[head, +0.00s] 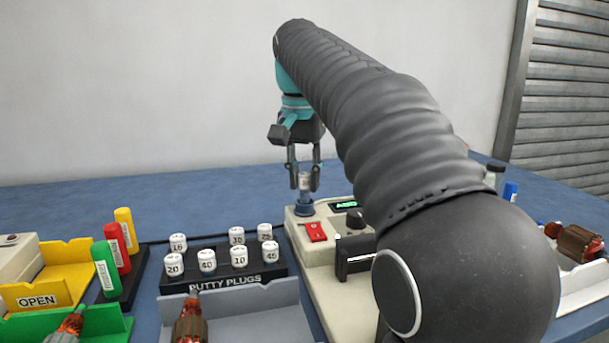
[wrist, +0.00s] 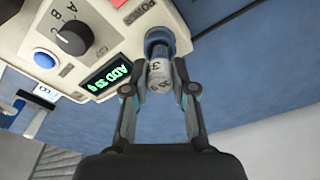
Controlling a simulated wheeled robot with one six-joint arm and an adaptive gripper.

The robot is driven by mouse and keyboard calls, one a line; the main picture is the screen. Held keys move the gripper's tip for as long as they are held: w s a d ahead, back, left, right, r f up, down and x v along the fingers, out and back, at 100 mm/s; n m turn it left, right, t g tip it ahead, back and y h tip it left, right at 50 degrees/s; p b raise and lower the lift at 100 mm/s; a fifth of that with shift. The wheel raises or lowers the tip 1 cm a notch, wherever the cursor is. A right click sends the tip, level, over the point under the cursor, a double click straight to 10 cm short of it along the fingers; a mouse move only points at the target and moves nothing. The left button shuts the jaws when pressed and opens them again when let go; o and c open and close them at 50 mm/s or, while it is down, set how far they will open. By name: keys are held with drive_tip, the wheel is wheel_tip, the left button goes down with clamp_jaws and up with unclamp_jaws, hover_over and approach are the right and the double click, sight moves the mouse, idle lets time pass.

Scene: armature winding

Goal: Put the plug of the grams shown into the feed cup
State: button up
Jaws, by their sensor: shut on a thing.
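My gripper (head: 304,188) is shut on a small white plug (head: 304,181), over the machine's blue feed cup (head: 304,208). In the wrist view the plug (wrist: 160,74) sits between my fingertips (wrist: 160,90), in line with the blue cup (wrist: 158,40). Its lower end is at the cup's mouth; I cannot tell whether it is inside. The plug's label is partly visible and seems to start with a 3. The green display (wrist: 108,76) shows upside down in the wrist view and seems to read "ADD 35 g".
A black rack (head: 225,279) marked PUTTY PLUGS holds several numbered white plugs. The beige machine (head: 310,262) has a red switch (head: 316,231) and a black knob (head: 355,217).

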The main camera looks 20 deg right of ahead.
drive_tip(key=shift+f+b, duration=0.5)
drive_tip(key=shift+f, duration=0.35)
idle(0.8)
drive_tip(key=o, duration=1)
drive_tip(key=shift+c, duration=0.2)
drive_tip(key=shift+r, duration=0.1)
wheel_tip(320, 180, up, 7)
drive_tip(key=shift+s+a+r, duration=0.15)
drive_tip(key=shift+s+a, duration=0.1)
drive_tip(key=shift+s, duration=0.1)
